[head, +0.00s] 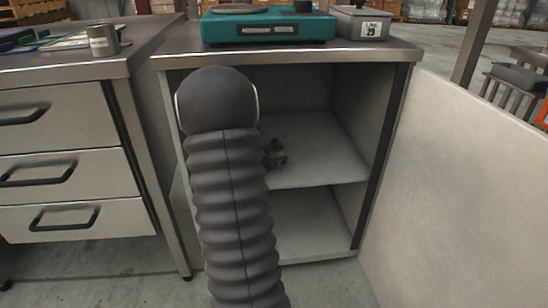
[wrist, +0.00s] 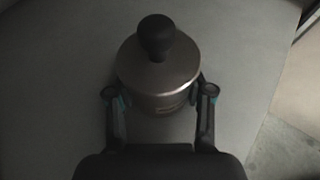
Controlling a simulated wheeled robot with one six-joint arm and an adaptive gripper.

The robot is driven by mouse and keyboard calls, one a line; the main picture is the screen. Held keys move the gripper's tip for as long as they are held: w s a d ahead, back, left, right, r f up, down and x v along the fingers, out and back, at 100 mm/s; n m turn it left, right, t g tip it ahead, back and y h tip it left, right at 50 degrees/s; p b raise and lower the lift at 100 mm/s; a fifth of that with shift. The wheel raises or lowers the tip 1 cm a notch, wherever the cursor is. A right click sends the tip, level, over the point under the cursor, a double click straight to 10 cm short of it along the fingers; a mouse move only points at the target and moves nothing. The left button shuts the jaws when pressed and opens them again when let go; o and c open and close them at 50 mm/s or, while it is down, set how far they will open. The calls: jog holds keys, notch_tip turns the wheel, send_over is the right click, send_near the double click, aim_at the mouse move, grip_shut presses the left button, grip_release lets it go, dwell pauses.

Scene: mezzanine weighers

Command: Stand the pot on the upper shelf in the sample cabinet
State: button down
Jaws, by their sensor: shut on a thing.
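The pot (wrist: 150,75) is a round metal pot with a flat lid and a black knob. In the wrist view my gripper (wrist: 162,97) is shut on it, with one finger on each side. The sample cabinet (head: 163,62) is open at the front in the head view. My arm reaches into its upper space, over the upper shelf (head: 320,150). Only a small dark and teal part of my gripper shows beside my arm; my arm hides most of the pot there. I cannot tell whether the pot's base touches the shelf.
A teal weighing scale (head: 268,28) and a grey box (head: 361,23) stand on the cabinet top. A drawer unit (head: 60,110) with a metal cup (head: 103,41) on it stands at left. A pale panel (head: 460,180) is at right. The visible upper shelf is otherwise clear.

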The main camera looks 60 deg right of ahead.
jog(key=shift+c, duration=2.2)
grip_release()
jog(key=shift+r+p, duration=0.2)
jog(key=shift+p, duration=0.1)
jog(key=p+v, duration=0.1)
jog(key=v, duration=1)
jog(key=shift+w+a, duration=0.1)
jog(key=shift+a, duration=0.15)
jog(key=shift+a+r, duration=0.3)
jog(key=shift+a, duration=0.2)
jog(key=s+a+r+m+t+y, duration=0.2)
jog(key=s+a+m+y, duration=0.1)
jog(key=a, duration=1)
jog(key=s+a+r+m+t+y, duration=0.3)
jog(key=a+m, duration=0.4)
jog(key=a, duration=0.7)
jog(key=s+a+r+m+t+y, duration=0.2)
jog(key=a+y, duration=0.5)
jog(key=a, duration=0.6)
jog(key=s+m+t, duration=0.1)
jog(key=s+m, duration=0.1)
jog(key=m, duration=0.1)
jog(key=shift+s+a+r+m, duration=0.25)
jog(key=shift+s+a+m, duration=0.05)
jog(key=shift+s+a, duration=0.1)
